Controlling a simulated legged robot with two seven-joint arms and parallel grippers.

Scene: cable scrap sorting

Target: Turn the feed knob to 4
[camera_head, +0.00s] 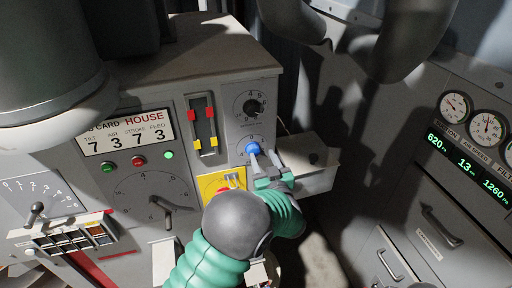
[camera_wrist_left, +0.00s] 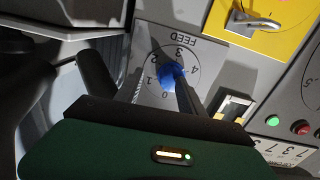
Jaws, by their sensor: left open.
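The blue feed knob (camera_head: 252,148) sits on a grey dial panel, low on the right side of the upright machine. In the left wrist view the knob (camera_wrist_left: 170,76) is at the centre of a plate marked FEED, with numbers from 0 to 4 around it. Its pointer setting is hard to read. My left gripper (camera_head: 263,153) is open, with its fingertips at the knob. In the left wrist view one finger overlaps the knob's right side and the other is well to its left. I cannot tell whether either touches it. My right gripper is not in view.
A card (camera_head: 125,133) reads HOUSE with 7 3 7 3, the last under FEED. A yellow plate (camera_head: 222,184) with a red part is just below left of the knob. Another round dial (camera_head: 249,106) is above.

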